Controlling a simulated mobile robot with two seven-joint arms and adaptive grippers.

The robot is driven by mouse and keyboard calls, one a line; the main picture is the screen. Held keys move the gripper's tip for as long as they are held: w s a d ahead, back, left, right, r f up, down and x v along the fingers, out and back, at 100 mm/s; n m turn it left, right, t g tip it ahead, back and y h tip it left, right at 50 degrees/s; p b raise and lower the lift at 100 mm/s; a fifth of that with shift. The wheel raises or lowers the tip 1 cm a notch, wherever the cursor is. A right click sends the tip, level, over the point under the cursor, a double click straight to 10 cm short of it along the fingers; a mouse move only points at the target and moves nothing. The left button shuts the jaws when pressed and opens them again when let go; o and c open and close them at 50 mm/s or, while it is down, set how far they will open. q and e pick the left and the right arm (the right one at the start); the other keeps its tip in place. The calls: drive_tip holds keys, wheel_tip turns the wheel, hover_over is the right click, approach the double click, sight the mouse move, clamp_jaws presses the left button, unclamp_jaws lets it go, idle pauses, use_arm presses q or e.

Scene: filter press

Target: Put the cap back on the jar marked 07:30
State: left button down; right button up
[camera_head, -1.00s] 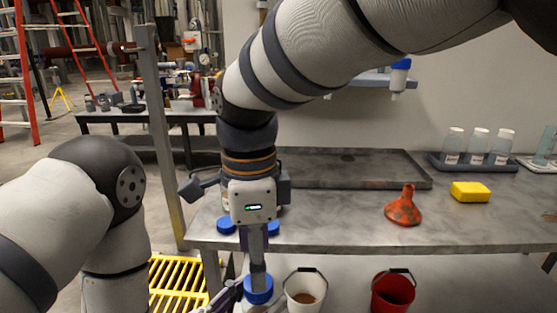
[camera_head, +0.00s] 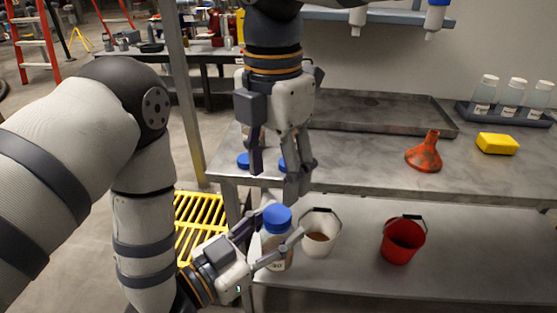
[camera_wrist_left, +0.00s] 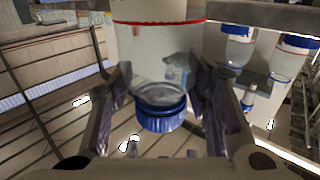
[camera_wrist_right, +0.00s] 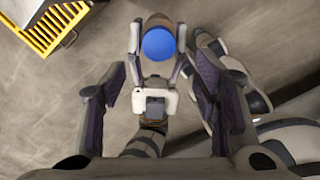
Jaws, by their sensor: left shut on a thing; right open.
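A clear jar (camera_head: 275,250) with brown contents and a small label, too small to read, is held upright by my left gripper (camera_head: 273,234) in front of the bench. A blue cap (camera_head: 277,217) sits on top of the jar. The left wrist view shows the jar (camera_wrist_left: 160,50) between the fingers with the blue cap (camera_wrist_left: 160,116) over its neck; I cannot tell how tightly it is seated. My right gripper (camera_head: 277,180) is open and empty above the cap, pointing down. The right wrist view shows the cap (camera_wrist_right: 158,44) beyond its open fingers, apart from them.
Two blue caps (camera_head: 243,160) show near the bench's front-left edge, partly behind my right gripper. A white bucket (camera_head: 321,236) and red bucket (camera_head: 403,240) stand on the lower shelf. An orange funnel (camera_head: 425,153), yellow sponge (camera_head: 497,143) and jar rack (camera_head: 505,112) are farther right.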

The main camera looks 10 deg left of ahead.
sight(277, 213)
drive_tip(key=n, duration=0.2)
drive_tip(key=shift+w+r+n, duration=0.2)
drive_tip(key=shift+n, duration=0.2)
wheel_tip(277, 213, down, 8)
idle(0.4)
drive_tip(key=c, duration=1.2)
drive_tip(key=o, duration=1.3)
drive_tip(key=shift+d, duration=0.1)
drive_tip(key=shift+r, duration=0.1)
